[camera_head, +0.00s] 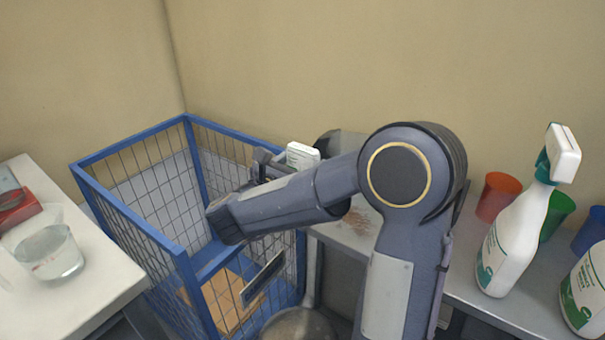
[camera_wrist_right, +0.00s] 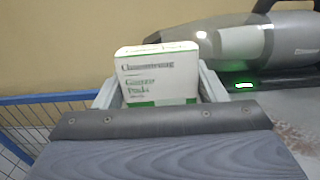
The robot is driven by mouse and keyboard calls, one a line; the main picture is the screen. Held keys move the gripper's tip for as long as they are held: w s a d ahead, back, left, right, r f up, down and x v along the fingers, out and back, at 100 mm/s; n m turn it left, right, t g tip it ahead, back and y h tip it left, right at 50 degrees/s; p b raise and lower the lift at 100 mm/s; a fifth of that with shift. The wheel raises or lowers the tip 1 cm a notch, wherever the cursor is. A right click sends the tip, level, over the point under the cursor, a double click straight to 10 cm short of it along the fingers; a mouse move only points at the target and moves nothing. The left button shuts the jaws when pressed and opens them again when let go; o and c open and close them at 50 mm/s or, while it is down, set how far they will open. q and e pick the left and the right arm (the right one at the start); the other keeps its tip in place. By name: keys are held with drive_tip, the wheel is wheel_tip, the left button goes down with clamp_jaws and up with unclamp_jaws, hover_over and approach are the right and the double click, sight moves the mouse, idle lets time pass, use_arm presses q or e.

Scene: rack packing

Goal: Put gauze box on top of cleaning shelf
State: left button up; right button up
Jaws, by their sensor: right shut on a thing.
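The gauze box (camera_wrist_right: 158,78) is a small white carton with green print and a green band. In the right wrist view it stands between the fingers of my right gripper (camera_wrist_right: 158,95), which is shut on it. In the head view the box (camera_head: 302,154) shows as a small white shape beyond my right gripper (camera_head: 275,165), near the back right rim of the blue cage. Much of the gripper is hidden behind my right wrist. I cannot tell from these frames which surface is the cleaning shelf. My left gripper is not in view.
A blue wire cage (camera_head: 130,222) stands in the middle left. A grey shelf (camera_head: 345,235) at the right holds a handheld vacuum (camera_wrist_right: 250,45), spray bottles (camera_head: 512,240) and coloured cups (camera_head: 497,195). A white table (camera_head: 95,285) at the left holds a beaker (camera_head: 45,250).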

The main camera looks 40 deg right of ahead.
drive_tip(key=shift+f, duration=1.45)
drive_tip(key=shift+f+b, duration=0.1)
drive_tip(key=shift+b, duration=0.25)
drive_tip(key=o, duration=1)
drive_tip(key=shift+c, duration=0.2)
